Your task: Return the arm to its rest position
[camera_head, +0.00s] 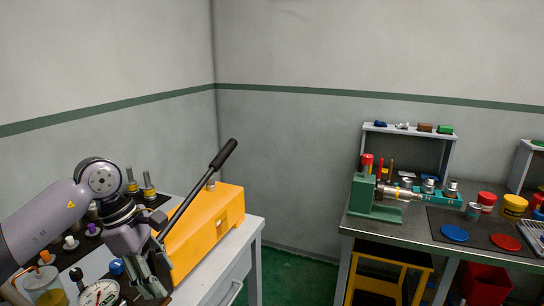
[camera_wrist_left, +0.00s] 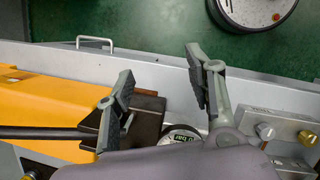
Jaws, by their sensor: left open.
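My left arm (camera_head: 45,218) comes in from the left over the white workbench (camera_head: 249,250). My left gripper (camera_head: 150,278) hangs down near the front edge of that bench, beside the yellow pump unit (camera_head: 205,232) with its long black-handled lever (camera_head: 196,194). In the left wrist view the gripper (camera_wrist_left: 159,84) has its two fingers spread wide apart, with nothing between them. A round gauge (camera_head: 99,293) is close beside the gripper, and it shows partly hidden below the fingers in the wrist view (camera_wrist_left: 180,135). My right gripper is not in view.
Bottles and small fittings crowd the bench around the arm. A grey table (camera_head: 400,232) at right holds a green vise (camera_head: 374,196), colored jars and discs. A yellow stool (camera_head: 391,262) stands beneath it. Green floor (camera_head: 290,276) is open between the benches.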

